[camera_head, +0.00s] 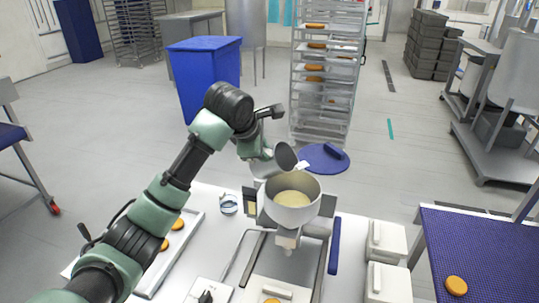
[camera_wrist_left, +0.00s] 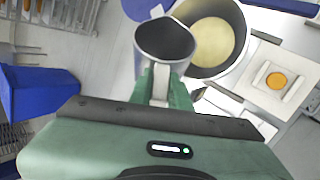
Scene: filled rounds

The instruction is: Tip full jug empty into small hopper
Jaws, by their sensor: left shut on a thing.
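The small hopper (camera_head: 311,213) is a round metal bowl on a stand at the middle of the table, with pale yellow filling inside. It also shows in the left wrist view (camera_wrist_left: 240,62). My left gripper (camera_head: 262,152) is shut on the metal jug (camera_head: 284,158), just behind and above the hopper's far left rim. The jug is tilted, its mouth facing the camera. In the left wrist view the jug (camera_wrist_left: 152,52) shows a dark grey inside, with no pale filling visible in it. The gripper's fingers are mostly hidden. My right gripper is out of view.
A tray (camera_head: 150,290) with orange rounds lies on the left of the table. White boxes (camera_head: 386,238) stand at the right. A blue round lid (camera_head: 315,158) is behind the hopper. A tall rack (camera_head: 328,75), blue bin (camera_head: 205,80) and blue conveyor (camera_head: 485,245) stand around.

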